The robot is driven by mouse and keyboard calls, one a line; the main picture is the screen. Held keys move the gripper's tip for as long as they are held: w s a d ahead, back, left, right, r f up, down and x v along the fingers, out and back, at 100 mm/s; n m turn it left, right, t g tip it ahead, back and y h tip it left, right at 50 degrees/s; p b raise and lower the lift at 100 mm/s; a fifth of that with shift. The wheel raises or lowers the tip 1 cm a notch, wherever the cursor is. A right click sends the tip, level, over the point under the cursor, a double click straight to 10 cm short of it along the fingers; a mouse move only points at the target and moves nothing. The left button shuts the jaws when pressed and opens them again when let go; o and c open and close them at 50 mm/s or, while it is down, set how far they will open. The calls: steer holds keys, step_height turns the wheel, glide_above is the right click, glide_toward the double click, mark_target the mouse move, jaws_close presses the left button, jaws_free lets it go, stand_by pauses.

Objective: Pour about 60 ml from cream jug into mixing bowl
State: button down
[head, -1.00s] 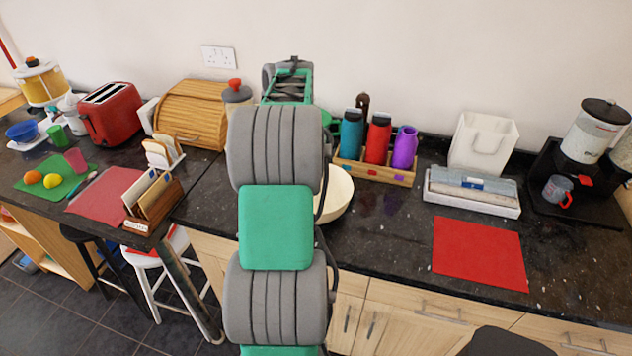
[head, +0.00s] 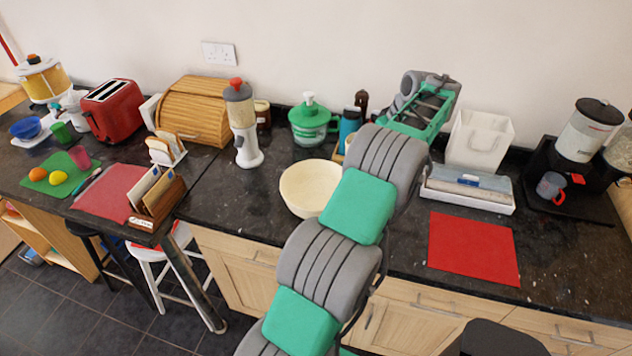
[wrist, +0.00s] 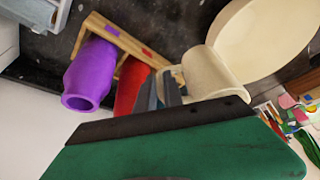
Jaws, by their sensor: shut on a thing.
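The mixing bowl (head: 303,190) is cream-coloured and wide, and stands on the dark counter left of my arm; its right side is partly covered by the arm. It also shows at the upper right of the wrist view (wrist: 270,35). The cream jug (wrist: 212,72) is a small cream-coloured vessel in the wrist view, overlapping the bowl in the picture. My gripper (wrist: 163,88) is shut on the jug, at its side. In the head view the arm hides both jug and gripper. The jug's contents and exact tilt cannot be told.
A wooden rack (wrist: 105,30) holds a purple bottle (wrist: 92,72) and a red bottle (wrist: 130,88) close to my gripper. A red mat (head: 473,248) lies clear on the right.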

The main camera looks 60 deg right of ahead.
steer(key=shift+r, duration=0.1)
steer(key=shift+w+a+r, duration=0.15)
steer(key=shift+w+r, duration=0.05)
steer(key=shift+r, duration=0.1)
steer(key=a+g+h+b, duration=0.1)
steer(key=b, duration=0.1)
steer(key=w+a+r+n+g+h+b, duration=0.1)
steer(key=b, duration=0.1)
steer(key=w+a+r+h+b, duration=0.1)
steer(key=b, duration=0.1)
steer(key=shift+w+g+h, duration=0.1)
steer(key=shift+g+h, duration=0.2)
steer(key=shift+g, duration=0.1)
steer(key=shift+w+a+n+h+b, duration=0.1)
steer(key=shift+w+n+h+b, duration=0.15)
steer(key=shift+b, duration=0.35)
steer(key=r+b, duration=0.1)
steer(key=w+a+g+h+b, duration=0.1)
steer(key=b, duration=0.1)
steer(key=a+r+g+h+b, duration=0.1)
steer(key=shift+w+a+r+n+h, duration=0.15)
steer(key=shift+w+r+n+h, duration=0.1)
steer(key=shift+r+n, duration=0.1)
